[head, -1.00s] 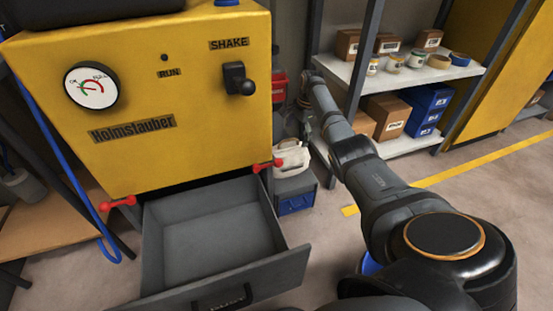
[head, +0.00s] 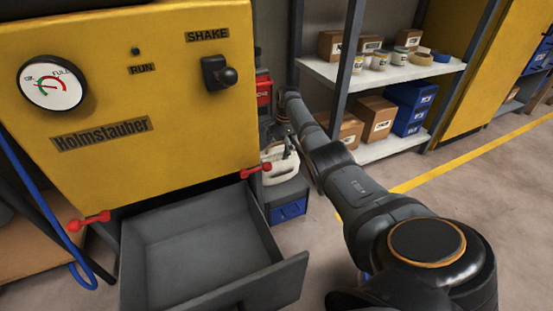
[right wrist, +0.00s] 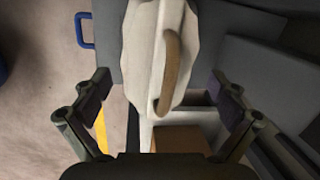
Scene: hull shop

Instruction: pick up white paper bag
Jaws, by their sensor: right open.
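The white paper bag (head: 279,166) stands on a grey cabinet with a blue bin, just right of the yellow machine's open drawer. In the right wrist view the bag (right wrist: 143,55) reaches up out of the picture, and its tan handle (right wrist: 171,70) points towards the palm. My right gripper (head: 287,140) is at the top of the bag in the head view. In the right wrist view my right gripper (right wrist: 160,82) is open, one finger on each side of the bag, with gaps on both sides. My left gripper is not in view.
The yellow machine (head: 110,165) with its open grey drawer (head: 200,255) and red clamp knobs (head: 255,170) stands close on the left. A shelf (head: 390,75) with boxes, jars and blue bins is behind my right arm. Floor is free at the right.

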